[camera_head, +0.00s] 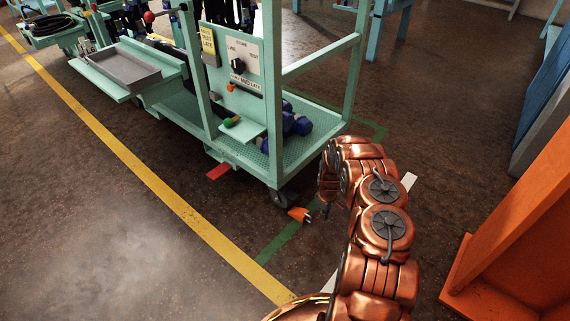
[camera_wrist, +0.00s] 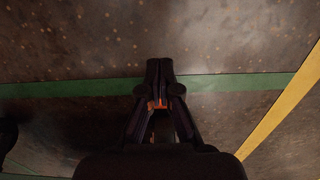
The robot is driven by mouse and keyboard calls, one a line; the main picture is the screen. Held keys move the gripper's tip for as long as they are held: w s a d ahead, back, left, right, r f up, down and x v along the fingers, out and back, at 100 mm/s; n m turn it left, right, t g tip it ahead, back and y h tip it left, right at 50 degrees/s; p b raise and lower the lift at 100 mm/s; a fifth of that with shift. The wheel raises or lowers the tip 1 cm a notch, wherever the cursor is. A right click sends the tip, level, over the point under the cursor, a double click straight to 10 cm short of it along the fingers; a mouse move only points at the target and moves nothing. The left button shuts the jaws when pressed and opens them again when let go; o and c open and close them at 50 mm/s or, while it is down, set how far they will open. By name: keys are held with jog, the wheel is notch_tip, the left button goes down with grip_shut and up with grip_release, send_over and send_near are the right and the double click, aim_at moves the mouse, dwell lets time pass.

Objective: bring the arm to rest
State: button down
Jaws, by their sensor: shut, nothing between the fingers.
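My arm, copper-coloured, reaches forward from the bottom right in the head view and bends down at its far end. My gripper (camera_head: 325,211) hangs low there, small and dark, near the cart's front wheel. In the wrist view my gripper (camera_wrist: 159,64) points over the floor, its fingertips together with nothing held. A small orange spot shows between its finger links; I cannot tell what it is.
A green cart (camera_head: 284,179) with a control panel (camera_head: 238,62) and a grey tray (camera_head: 122,68) stands ahead. An orange piece (camera_head: 300,214) lies by its wheel. An orange structure (camera_head: 520,230) stands at right. The floor left of the yellow line (camera_head: 130,158) is clear.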

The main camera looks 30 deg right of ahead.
jog(key=shift+r, duration=0.1)
jog(key=s+a+r+m+p, duration=0.15)
jog(key=a+r+p, duration=0.35)
jog(key=r, duration=1.2)
jog(key=s+a+r+g+h+p, duration=0.15)
jog(key=r+p, duration=0.45)
jog(key=r, duration=1.1)
jog(key=s+a+r+m+p, duration=0.15)
jog(key=a+r+p, duration=0.35)
jog(key=r, duration=1.2)
jog(key=s+a+r+p, duration=0.3)
jog(key=r, duration=0.4)
jog(key=s+a+r+p, duration=0.3)
jog(key=s+r, duration=0.1)
jog(key=r, duration=0.2)
jog(key=s+a+r+p, duration=0.4)
jog(key=s+a+r, duration=0.1)
jog(key=s+r, duration=0.2)
jog(key=s+a+r+y+p, duration=0.1)
jog(key=s+a+r+p, duration=0.4)
jog(key=s+r, duration=0.3)
jog(key=s+a+r+m+p, duration=0.1)
jog(key=s+a+r+p, duration=0.3)
jog(key=s+r, duration=0.3)
jog(key=shift+s+a+r+p, duration=0.15)
jog(key=shift+s+a+p, duration=0.25)
jog(key=shift+s, duration=0.8)
jog(key=shift+y, duration=0.25)
